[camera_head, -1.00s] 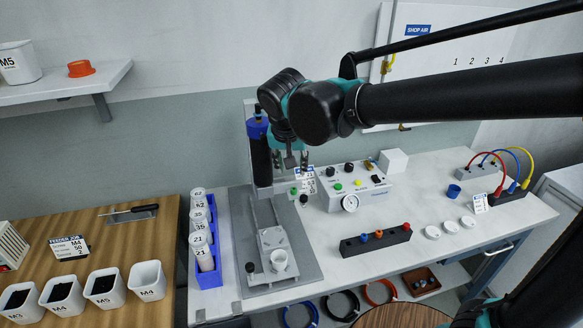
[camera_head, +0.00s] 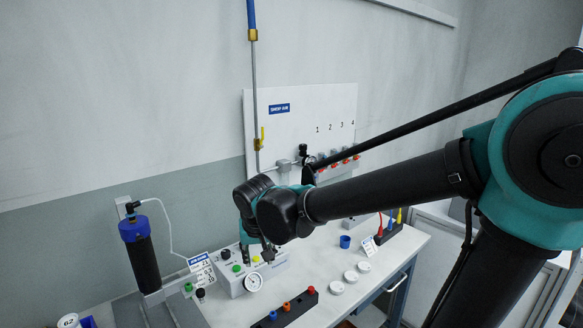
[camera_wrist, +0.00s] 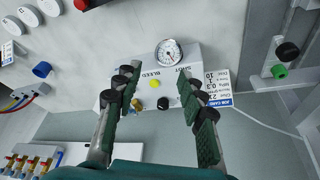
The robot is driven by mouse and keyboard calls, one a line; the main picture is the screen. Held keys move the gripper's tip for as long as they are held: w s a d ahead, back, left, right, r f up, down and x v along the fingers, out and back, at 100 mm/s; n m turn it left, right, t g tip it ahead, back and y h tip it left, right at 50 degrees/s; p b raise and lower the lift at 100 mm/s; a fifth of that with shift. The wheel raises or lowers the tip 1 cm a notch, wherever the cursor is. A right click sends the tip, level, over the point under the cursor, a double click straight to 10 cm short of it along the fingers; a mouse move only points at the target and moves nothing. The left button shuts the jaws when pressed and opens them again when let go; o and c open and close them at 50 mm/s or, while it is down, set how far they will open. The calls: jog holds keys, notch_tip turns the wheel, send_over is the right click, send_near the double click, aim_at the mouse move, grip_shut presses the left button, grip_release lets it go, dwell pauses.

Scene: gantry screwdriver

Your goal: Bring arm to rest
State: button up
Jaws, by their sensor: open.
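My gripper (camera_wrist: 155,90) is open and empty in the wrist view, its two green-padded fingers apart. Between and beyond the fingers is the white control box (camera_wrist: 180,72) with a round gauge and a yellow button. In the head view my gripper (camera_head: 257,252) hangs from the wrist over the bench, near the same control box (camera_head: 233,279). My arm crosses the head view from the right. The fingertips are partly hidden there.
A black block with coloured knobs (camera_head: 286,310), white round lids (camera_head: 350,276) and a blue cup (camera_head: 345,241) sit on the bench (camera_head: 310,255).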

jog(key=s+d+f, duration=0.2)
jog(key=d+f, duration=0.2)
jog(key=d, duration=0.5)
jog(key=s+d+f+m, duration=0.1)
jog(key=s+d+f, duration=0.1)
jog(key=d, duration=0.8)
jog(key=s+d+f+m, duration=0.1)
jog(key=s+d+f, duration=0.2)
jog(key=d, duration=0.6)
notch_tip(320, 180, down, 3)
jog(key=shift+d+r+h, duration=0.2)
jog(key=shift+h, duration=0.1)
